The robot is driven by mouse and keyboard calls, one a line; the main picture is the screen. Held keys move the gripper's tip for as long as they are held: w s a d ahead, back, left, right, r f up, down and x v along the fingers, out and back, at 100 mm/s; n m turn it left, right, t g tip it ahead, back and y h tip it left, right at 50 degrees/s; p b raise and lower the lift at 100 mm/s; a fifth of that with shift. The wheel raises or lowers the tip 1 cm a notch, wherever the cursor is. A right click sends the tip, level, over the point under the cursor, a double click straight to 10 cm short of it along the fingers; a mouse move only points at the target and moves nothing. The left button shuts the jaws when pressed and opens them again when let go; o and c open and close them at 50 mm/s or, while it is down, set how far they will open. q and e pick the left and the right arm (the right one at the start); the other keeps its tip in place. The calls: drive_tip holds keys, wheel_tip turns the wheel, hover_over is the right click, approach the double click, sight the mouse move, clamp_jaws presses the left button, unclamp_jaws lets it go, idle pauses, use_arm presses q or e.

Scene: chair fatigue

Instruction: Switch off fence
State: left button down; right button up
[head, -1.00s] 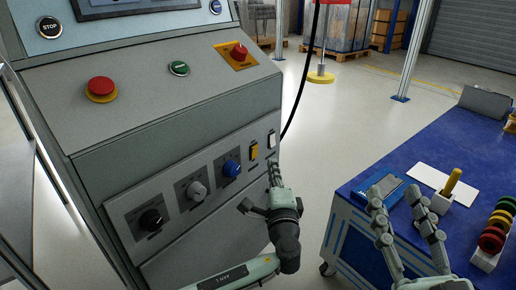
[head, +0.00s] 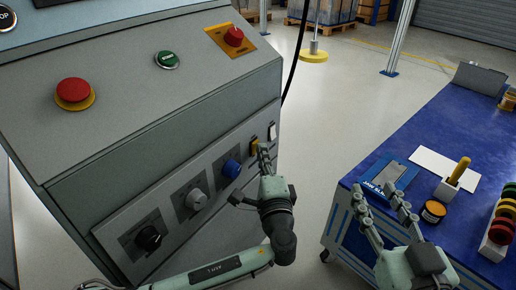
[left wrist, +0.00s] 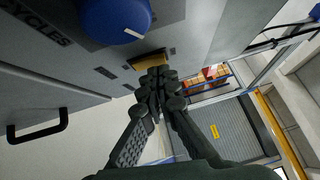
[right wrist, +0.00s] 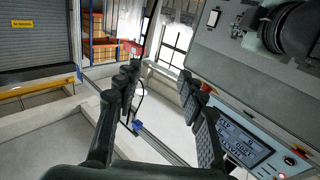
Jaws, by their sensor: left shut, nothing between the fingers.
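The machine's sloped front panel carries a yellow rocker switch (head: 254,146) and a white rocker switch (head: 272,131) at its right end. I cannot read which one is labelled fence. My left gripper (head: 262,153) is shut and empty, its fingertips right at the yellow switch. In the left wrist view the closed fingertips (left wrist: 158,80) are just in front of the yellow switch (left wrist: 148,61) and partly cover it; whether they touch it I cannot tell. My right gripper (head: 378,192) is open and empty, in front of the blue table; its fingers are spread in the right wrist view (right wrist: 160,85).
Left of the switches are a blue knob (head: 232,169), a grey knob (head: 196,199) and a black knob (head: 149,237). The blue table (head: 440,125) holds several items. Open floor (head: 330,110) lies between.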

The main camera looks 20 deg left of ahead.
idle(0.4)
use_arm(q)
drive_tip(key=shift+w+a+r+n+g+p, duration=0.2)
drive_tip(key=shift+a+n+g+p, duration=0.15)
drive_tip(key=shift+p, duration=0.2)
use_arm(e)
wheel_tip(320, 180, down, 5)
drive_tip(key=d+g+h, duration=0.1)
drive_tip(key=d+g, duration=0.1)
drive_tip(key=shift+d+f+g+h, duration=0.2)
drive_tip(key=shift+d+g+h, duration=0.1)
drive_tip(key=shift+d, duration=0.1)
drive_tip(key=shift+s, duration=0.2)
